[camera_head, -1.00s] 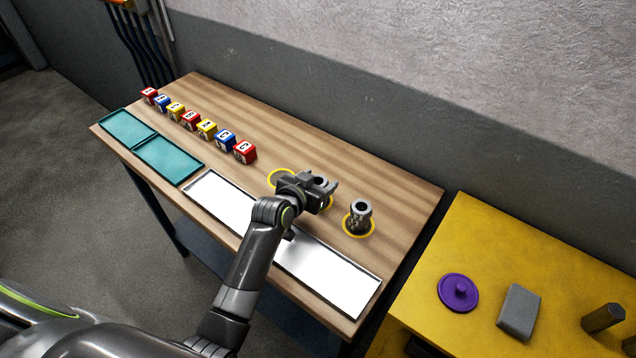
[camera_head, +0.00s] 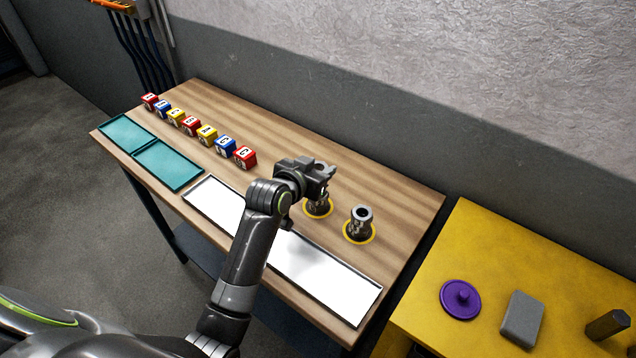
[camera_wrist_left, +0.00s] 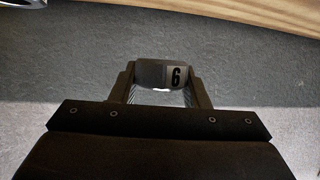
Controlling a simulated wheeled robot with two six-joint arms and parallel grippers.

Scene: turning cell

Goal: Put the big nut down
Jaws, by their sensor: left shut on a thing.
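My left gripper (camera_head: 326,172) is above the wooden table, over the far side of the middle yellow ring. In the left wrist view the left gripper (camera_wrist_left: 162,88) is shut on a grey piece marked 6 (camera_wrist_left: 151,73), which I take for the big nut. It is held between the two fingers, clear of the table. In the head view the jaws mostly hide it. A dark metal piece (camera_head: 318,208) stands in the middle yellow ring below the gripper. A similar hollow-topped piece (camera_head: 360,225) stands upright in the right ring. My right gripper is not in view.
A long white tray (camera_head: 335,279) lies along the table's front, with two teal trays (camera_head: 167,165) to the left. Several lettered blocks (camera_head: 206,135) stand in a row behind. A yellow table (camera_head: 560,265) on the right holds a purple lidlike disc (camera_head: 460,299) and a grey block (camera_head: 521,319).

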